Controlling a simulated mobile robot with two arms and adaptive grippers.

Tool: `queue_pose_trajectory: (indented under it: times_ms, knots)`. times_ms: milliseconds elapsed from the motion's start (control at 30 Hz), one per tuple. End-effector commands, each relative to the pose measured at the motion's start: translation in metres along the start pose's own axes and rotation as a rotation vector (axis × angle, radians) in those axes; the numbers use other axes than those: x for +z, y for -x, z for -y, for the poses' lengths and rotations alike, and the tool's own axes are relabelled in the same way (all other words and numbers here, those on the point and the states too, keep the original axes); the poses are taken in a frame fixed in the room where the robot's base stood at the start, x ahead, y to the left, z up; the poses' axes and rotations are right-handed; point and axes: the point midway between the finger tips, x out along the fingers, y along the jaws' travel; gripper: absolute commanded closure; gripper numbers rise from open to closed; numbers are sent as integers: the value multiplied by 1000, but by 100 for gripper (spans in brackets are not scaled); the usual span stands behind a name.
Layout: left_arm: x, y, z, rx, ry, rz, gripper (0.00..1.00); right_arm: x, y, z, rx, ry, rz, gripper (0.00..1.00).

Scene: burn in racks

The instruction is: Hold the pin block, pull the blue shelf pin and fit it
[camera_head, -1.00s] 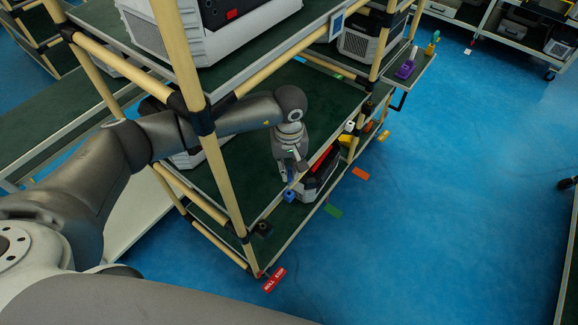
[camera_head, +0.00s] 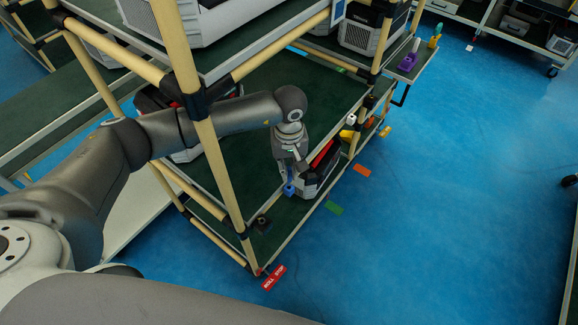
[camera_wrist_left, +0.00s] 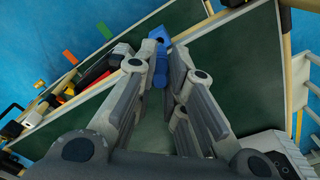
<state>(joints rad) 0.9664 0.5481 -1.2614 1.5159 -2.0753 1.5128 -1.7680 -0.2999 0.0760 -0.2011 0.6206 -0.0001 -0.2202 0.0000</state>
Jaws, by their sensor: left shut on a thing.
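My left gripper (camera_head: 290,170) reaches down over the front edge of the lower green shelf and is shut on a blue piece (camera_head: 289,188), probably the shelf pin. In the left wrist view the blue piece (camera_wrist_left: 160,70) sits between the fingertips (camera_wrist_left: 157,62), with a wider blue part (camera_wrist_left: 160,35) beyond them. I cannot tell whether that wider part is separate or whether the piece touches the shelf edge. A dark block with a brownish hole (camera_head: 262,222) sits at the lower shelf's front edge, left of the gripper. I cannot tell which thing is the pin block. My right gripper is out of view.
Tan rack posts (camera_head: 222,170) stand close to my left arm. A grey-and-red case (camera_head: 322,165) is just right of the gripper. A purple holder (camera_head: 408,60) stands on a side shelf. Blue floor is open at right.

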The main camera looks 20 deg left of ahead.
Motion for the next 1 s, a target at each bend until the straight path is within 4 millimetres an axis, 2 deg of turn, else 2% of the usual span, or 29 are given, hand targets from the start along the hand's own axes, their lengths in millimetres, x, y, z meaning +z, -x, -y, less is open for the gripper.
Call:
queue_pose_trajectory:
  times_ms: [1000]
  knots:
    - [0,0,0,0,0,0,100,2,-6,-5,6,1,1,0]
